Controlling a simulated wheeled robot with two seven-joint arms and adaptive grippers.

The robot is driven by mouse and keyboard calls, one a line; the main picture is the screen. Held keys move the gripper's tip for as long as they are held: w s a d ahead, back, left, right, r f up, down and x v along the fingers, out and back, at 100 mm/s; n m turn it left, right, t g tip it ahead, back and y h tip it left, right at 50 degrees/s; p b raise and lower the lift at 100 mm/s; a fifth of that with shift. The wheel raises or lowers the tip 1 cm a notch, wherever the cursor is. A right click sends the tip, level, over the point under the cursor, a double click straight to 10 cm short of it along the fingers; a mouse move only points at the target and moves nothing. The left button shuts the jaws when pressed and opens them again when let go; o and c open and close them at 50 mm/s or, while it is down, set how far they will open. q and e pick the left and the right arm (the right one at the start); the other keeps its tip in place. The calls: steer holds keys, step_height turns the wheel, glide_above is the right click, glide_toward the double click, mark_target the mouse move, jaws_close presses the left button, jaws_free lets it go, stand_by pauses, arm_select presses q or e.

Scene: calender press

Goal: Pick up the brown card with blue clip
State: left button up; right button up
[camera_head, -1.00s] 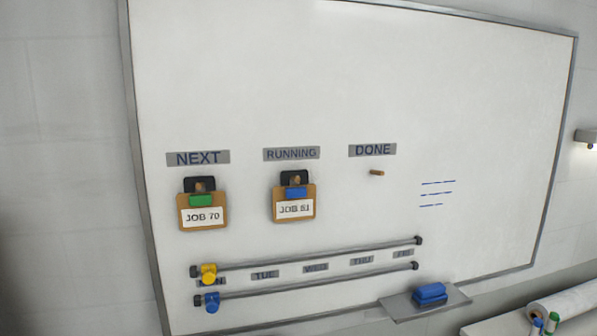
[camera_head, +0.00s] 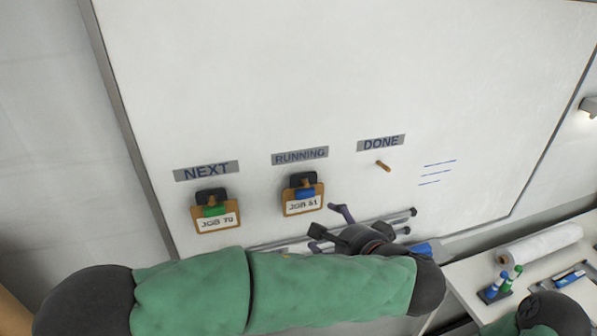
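The brown card with the blue clip (camera_head: 302,207), with a white "JOB 51" label, hangs on a peg under the RUNNING sign (camera_head: 300,156) on the whiteboard. My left gripper (camera_head: 322,228) is just below and to the right of this card, fingers spread apart and empty. It appears apart from the card, though the exact depth gap is hard to tell. My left arm crosses the lower picture and hides much of the lower board. Part of my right arm shows at the lower right corner; its gripper is out of view.
A brown card with a green clip (camera_head: 216,221), "JOB 70", hangs under NEXT (camera_head: 206,171). A bare peg (camera_head: 383,166) sticks out under DONE (camera_head: 381,143). Rails (camera_head: 385,217) run below the cards. A bench at right holds a paper roll (camera_head: 540,244) and markers (camera_head: 499,284).

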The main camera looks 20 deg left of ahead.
arm_select(q)
steer(key=n+t+y+p, duration=0.1)
glide_toward(303, 186)
steer(key=p+x, duration=0.2)
steer(key=x, duration=0.5)
steer(key=shift+r, duration=0.1)
steer(key=shift+w+a+f, duration=0.2)
steer(key=shift+w+a, duration=0.05)
steer(key=shift+w, duration=0.1)
arm_select(e)
steer(key=r, duration=0.4)
steer(key=shift+w+a+r, duration=0.1)
steer(key=shift+w+a, duration=0.15)
steer(key=shift+w, duration=0.05)
arm_select(q)
steer(key=shift+s, duration=0.1)
steer(key=c, duration=1.2)
